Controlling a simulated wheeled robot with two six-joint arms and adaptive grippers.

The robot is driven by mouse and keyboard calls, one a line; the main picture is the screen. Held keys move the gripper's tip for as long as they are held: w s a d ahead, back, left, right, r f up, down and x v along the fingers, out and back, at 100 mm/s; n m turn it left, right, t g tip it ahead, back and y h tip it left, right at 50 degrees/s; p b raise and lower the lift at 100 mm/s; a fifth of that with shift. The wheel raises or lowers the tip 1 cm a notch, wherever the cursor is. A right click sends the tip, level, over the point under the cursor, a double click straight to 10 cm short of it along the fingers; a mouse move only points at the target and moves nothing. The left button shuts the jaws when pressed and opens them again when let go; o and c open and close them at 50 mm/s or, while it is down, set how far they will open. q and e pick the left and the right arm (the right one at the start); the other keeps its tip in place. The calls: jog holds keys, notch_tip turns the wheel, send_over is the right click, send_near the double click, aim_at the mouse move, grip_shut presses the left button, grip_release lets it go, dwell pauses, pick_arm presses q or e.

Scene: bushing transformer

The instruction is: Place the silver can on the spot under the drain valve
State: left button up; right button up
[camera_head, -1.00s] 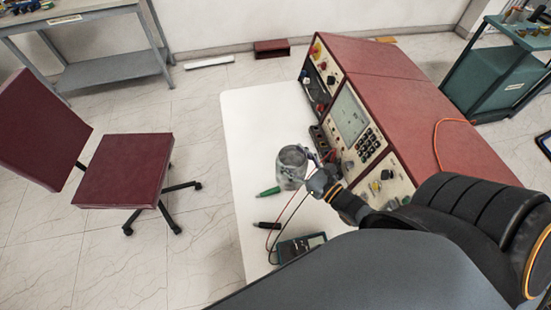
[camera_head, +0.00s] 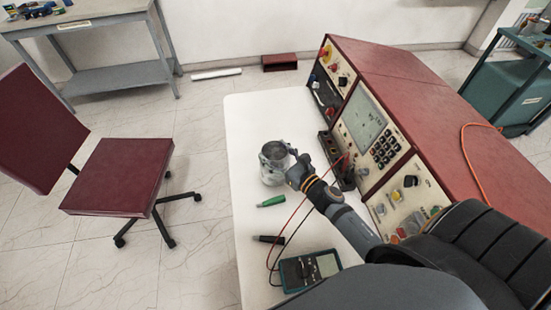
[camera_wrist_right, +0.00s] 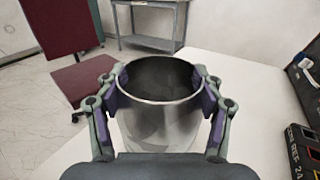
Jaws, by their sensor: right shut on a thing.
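The silver can (camera_head: 272,164) is over the left side of the white table (camera_head: 250,125), upright, with its open top up. It also shows in the right wrist view (camera_wrist_right: 160,125), between the two fingers of my right gripper (camera_wrist_right: 160,95). The right gripper (camera_head: 287,165) is shut on the can from its right side in the head view. Whether the can touches the table or hangs just above it, I cannot tell. The left gripper is not in view. No drain valve and no marked spot show in these frames.
A red test console (camera_head: 430,95) stands along the table's right side. A green-handled tool (camera_head: 271,201), a black probe (camera_head: 268,239) and a multimeter (camera_head: 310,269) with leads lie on the table's near part. A dark red chair (camera_head: 120,175) stands left; a grey workbench (camera_head: 95,60) is behind it.

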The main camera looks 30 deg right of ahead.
aim_at(266, 151)
notch_tip(266, 151, down, 2)
jog(key=shift+f+b, duration=0.1)
jog(key=shift+b, duration=0.25)
jog(key=shift+f, duration=0.3)
jog(key=shift+f, duration=0.15)
jog(key=o, duration=1.7)
jog(key=shift+s+d, duration=0.1)
